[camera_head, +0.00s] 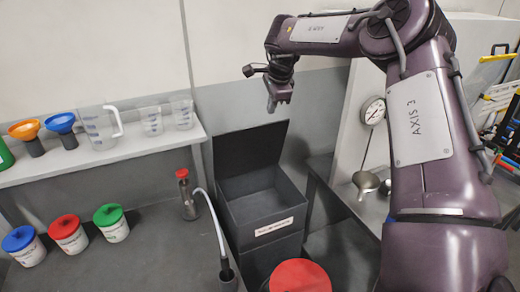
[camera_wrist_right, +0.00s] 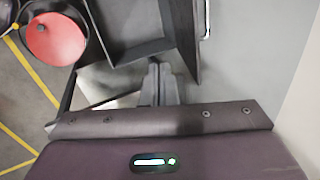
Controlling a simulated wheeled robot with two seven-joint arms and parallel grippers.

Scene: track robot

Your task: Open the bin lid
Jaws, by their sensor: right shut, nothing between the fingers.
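The dark grey bin (camera_head: 265,232) stands in the middle of the head view with a white label on its front. Its lid (camera_head: 250,148) stands up at the back edge, tilted back, and the inside of the bin shows. In the wrist view, part of what looks like the bin (camera_wrist_right: 148,48) shows at the top. My right gripper (camera_head: 278,103) is shut and empty above the raised lid's upper right corner, apart from it in the head view. Its fingers also show in the wrist view (camera_wrist_right: 159,75). My left gripper is not in view.
A shelf (camera_head: 130,152) at the left holds measuring jugs and funnels. Tubs with blue, red and green lids (camera_head: 109,215) stand below it. A red-capped bottle (camera_head: 187,195) is left of the bin, and a red round lid (camera_head: 300,277) is in front.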

